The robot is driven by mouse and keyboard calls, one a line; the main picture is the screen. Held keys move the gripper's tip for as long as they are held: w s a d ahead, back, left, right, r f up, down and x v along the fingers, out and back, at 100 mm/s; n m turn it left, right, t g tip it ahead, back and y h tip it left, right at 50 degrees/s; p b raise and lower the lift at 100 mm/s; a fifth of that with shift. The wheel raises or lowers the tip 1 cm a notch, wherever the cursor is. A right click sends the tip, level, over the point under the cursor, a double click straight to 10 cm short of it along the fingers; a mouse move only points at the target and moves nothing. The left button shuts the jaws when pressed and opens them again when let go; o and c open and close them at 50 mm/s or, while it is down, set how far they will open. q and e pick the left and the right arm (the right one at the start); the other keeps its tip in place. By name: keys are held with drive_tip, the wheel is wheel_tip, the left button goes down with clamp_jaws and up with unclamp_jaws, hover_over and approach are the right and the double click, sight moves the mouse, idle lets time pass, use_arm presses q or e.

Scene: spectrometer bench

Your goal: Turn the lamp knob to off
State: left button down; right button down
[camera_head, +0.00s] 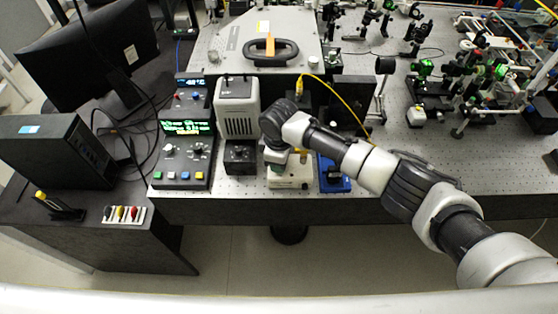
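A white vented housing (238,108), which looks like the lamp, stands on the bench. A small black box with a dark knob (239,153) sits in front of it. Which way the knob points is too small to tell. My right arm reaches in from the right, and its gripper (277,158) hangs down just right of the black box, over a cream-coloured box (290,178). The fingers are mostly hidden by the wrist, so their opening cannot be told. I see no contact with the knob. My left gripper is out of view.
A control unit with a green display, knobs and coloured buttons (184,154) stands left of the black box. A blue device (334,174) stands to the right. A yellow cable (345,103) runs behind my arm. The perforated bench top (440,172) is clear at the front right.

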drive_tip(key=c, duration=1)
unclamp_jaws()
wheel_tip(320, 180, up, 11)
drive_tip(key=shift+f+b, duration=0.1)
drive_tip(key=shift+b, duration=1.15)
